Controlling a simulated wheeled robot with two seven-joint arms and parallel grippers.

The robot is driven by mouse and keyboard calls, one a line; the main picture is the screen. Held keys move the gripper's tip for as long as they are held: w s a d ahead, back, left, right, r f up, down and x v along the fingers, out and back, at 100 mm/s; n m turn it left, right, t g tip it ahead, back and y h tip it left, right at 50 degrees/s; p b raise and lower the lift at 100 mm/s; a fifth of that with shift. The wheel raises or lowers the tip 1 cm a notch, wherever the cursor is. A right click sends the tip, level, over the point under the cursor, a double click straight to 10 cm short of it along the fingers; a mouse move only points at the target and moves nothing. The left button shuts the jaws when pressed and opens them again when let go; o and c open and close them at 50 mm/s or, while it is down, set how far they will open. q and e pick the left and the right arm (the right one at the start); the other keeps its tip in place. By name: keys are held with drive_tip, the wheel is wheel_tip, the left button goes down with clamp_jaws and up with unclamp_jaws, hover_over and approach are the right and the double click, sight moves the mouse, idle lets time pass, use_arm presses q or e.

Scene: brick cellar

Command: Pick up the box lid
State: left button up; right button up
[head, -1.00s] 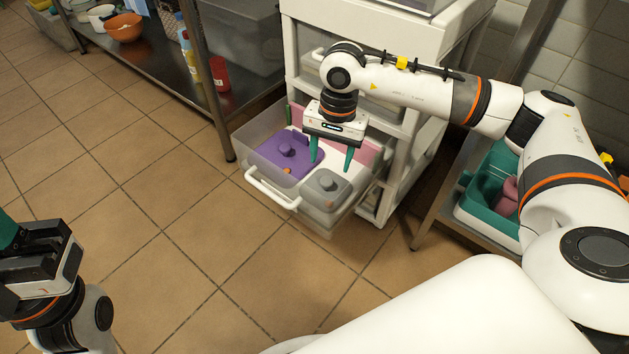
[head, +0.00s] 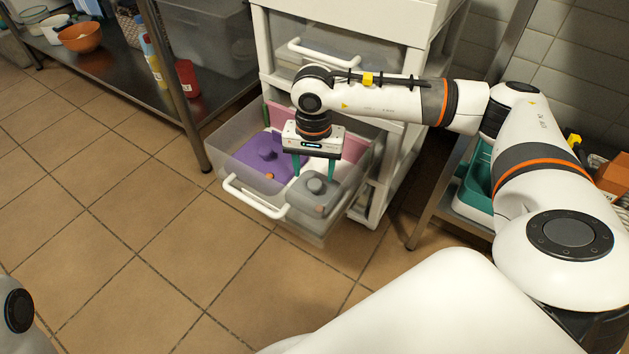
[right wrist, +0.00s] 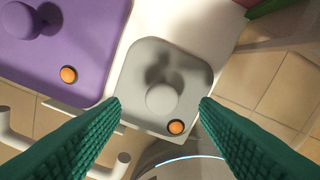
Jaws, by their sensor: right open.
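A grey box lid (head: 302,198) with a round knob and a small orange dot lies at the front right inside a pulled-out clear drawer (head: 225,138). A purple lid (head: 246,160), also with a knob and an orange dot, lies to its left. My right gripper (head: 313,172) points down over the grey lid, open and empty. In the right wrist view, the green fingers (right wrist: 160,106) are spread to either side of the grey lid (right wrist: 140,62), with its knob between them; contact cannot be told. The purple lid (right wrist: 85,50) is at upper left. My left gripper is out of view.
The drawer has a white front handle (head: 255,200) and sits in a white shelf unit (head: 375,30). Pink items (head: 355,149) stand at its back. A metal rack (head: 190,120) is at left, a teal bin (head: 478,180) at right. The tiled floor in front is clear.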

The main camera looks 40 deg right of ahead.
sight(315, 183)
wheel_tip(315, 183, down, 4)
drive_tip(key=shift+s+r+b, duration=0.1)
drive_tip(key=shift+r+b, duration=0.1)
drive_tip(key=shift+b, duration=0.6)
drive_tip(key=shift+r, duration=0.1)
drive_tip(key=c, duration=1.1)
drive_tip(key=shift+o, duration=0.2)
